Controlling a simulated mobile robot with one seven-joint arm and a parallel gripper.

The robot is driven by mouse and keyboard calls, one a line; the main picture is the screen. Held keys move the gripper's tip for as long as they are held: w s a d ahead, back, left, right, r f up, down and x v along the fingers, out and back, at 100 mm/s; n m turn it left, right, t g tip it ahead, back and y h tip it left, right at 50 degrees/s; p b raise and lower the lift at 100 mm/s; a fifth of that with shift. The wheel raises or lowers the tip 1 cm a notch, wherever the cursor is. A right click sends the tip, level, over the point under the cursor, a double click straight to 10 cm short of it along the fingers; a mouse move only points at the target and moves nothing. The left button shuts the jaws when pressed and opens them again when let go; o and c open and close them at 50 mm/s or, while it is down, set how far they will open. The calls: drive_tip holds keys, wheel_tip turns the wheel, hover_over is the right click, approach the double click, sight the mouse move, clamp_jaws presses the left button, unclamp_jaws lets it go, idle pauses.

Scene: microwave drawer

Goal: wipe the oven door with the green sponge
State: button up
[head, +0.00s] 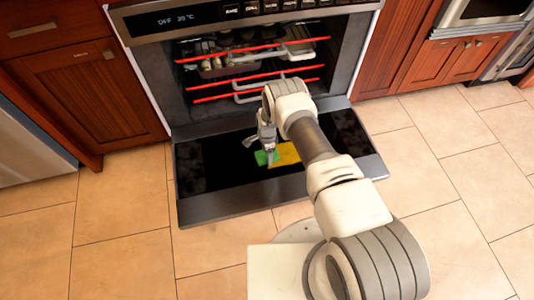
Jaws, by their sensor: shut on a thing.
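The oven door (215,172) is folded down flat in front of the open oven, its dark inner face upward. My gripper (268,153) points down over the middle of the door. It is shut on the green sponge (262,158), which is at the door's surface; I cannot tell whether it presses on it. A yellow patch (285,154) lies just right of the green part, partly behind my arm; I cannot tell whether it is part of the sponge. My arm hides some of the door's right side.
The oven cavity (345,65) is open, with red-edged racks (255,88) and trays inside. Wooden cabinets (90,97) stand on both sides. A metal appliance (485,10) is at the upper right. The tiled floor (125,210) around the door is clear.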

sight(276, 152)
drive_tip(key=shift+f, duration=0.45)
drive_tip(key=shift+d, duration=0.1)
